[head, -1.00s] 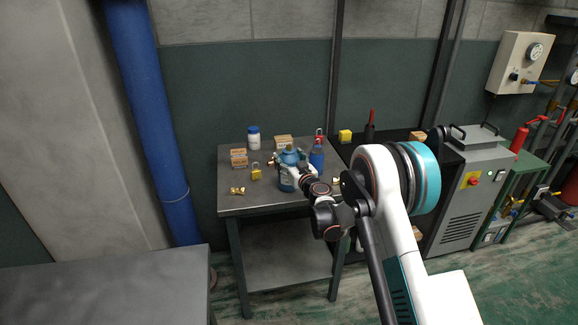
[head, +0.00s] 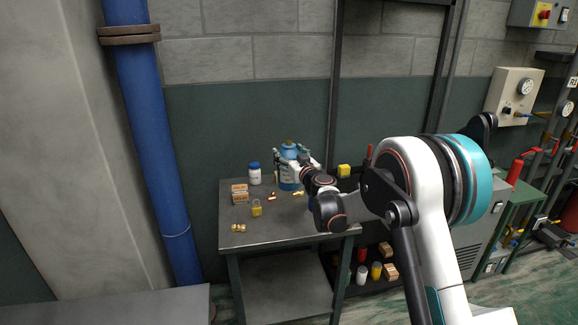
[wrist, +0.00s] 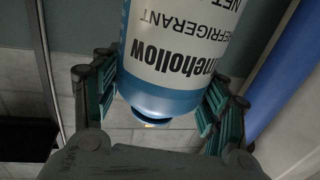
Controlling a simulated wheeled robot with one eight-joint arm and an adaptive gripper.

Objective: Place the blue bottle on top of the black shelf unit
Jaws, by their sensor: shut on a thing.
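In the head view the bottle is upright and appears raised above the back of the grey table. In the wrist view the bottle (wrist: 165,100) sits between both fingers (wrist: 155,85), its label upside down in the picture. The black shelf unit (head: 357,290) stands just right of the table. Its lower shelf shows, and my arm hides most of its top.
A yellow block (head: 343,170) and a red-handled tool (head: 369,152) stand toward the shelf unit. A blue pipe (head: 150,140) rises at left.

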